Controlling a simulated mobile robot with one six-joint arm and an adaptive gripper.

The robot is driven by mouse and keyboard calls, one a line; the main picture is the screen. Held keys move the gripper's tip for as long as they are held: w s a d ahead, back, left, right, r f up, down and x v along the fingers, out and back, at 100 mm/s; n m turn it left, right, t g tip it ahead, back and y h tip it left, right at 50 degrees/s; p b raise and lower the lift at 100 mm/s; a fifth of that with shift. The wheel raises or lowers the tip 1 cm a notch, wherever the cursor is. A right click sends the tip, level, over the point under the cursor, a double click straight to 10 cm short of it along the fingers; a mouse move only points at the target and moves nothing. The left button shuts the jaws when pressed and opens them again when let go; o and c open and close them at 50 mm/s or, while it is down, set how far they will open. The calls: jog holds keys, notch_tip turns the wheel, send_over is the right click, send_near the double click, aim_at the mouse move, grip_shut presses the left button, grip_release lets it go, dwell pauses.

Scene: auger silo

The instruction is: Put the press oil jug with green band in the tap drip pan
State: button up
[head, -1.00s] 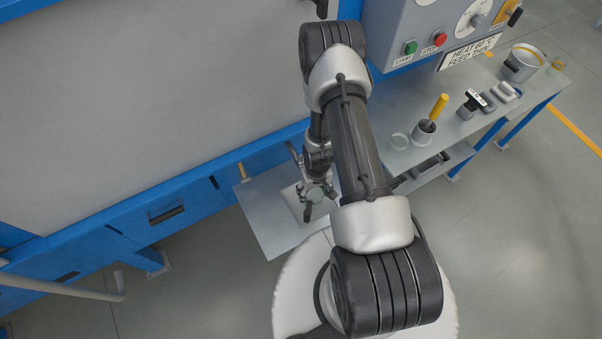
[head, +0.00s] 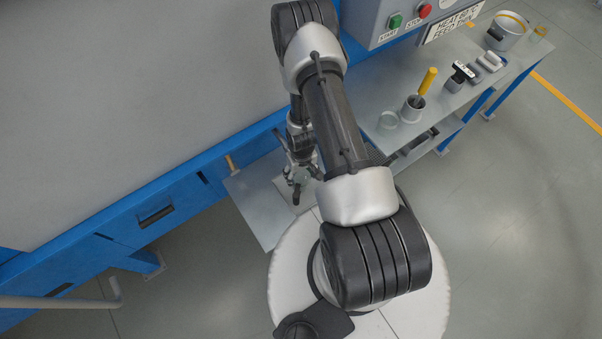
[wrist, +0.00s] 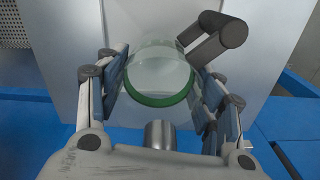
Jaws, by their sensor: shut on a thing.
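The press oil jug, clear with a green band (wrist: 160,99), sits between my gripper's fingers in the wrist view. My gripper (wrist: 163,88) is shut on it, a finger on each side. In the head view my gripper (head: 300,182) and the small pale round jug (head: 303,174) show left of my forearm, over a grey sheet-metal surface (head: 257,213), which looks like the tap drip pan. A paler square patch lies on it under the gripper. I cannot tell whether the jug touches the surface.
A brass-coloured tap or peg (head: 231,164) stands at the pan's back left, against the blue machine frame (head: 125,222).

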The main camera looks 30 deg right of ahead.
jog(key=o, duration=1.1)
jog(key=shift+f, duration=0.1)
jog(key=shift+o, duration=0.2)
notch_tip(320, 180, up, 13)
jog(key=p, duration=0.7)
jog(key=w+a+r+t+h, duration=0.1)
jog(key=w+r, duration=0.1)
jog(key=r, duration=1.3)
jog(key=w+a+r+t, duration=0.1)
jog(key=w+a+r, duration=0.1)
jog(key=r, duration=1.4)
jog(key=s+a+r+t, duration=0.1)
jog(key=s+a+r, duration=0.1)
jog(key=s+r, duration=0.3)
jog(key=s+a+r+n, duration=0.1)
jog(key=s+a+r, duration=0.2)
jog(key=s+r, duration=0.2)
jog(key=s+a+r+t, duration=0.1)
jog(key=s+a+r, duration=0.1)
jog(key=s+r, duration=0.4)
jog(key=shift+s+a+t+y, duration=0.3)
jog(key=shift+s+a+y, duration=0.1)
jog(key=shift+s, duration=0.25)
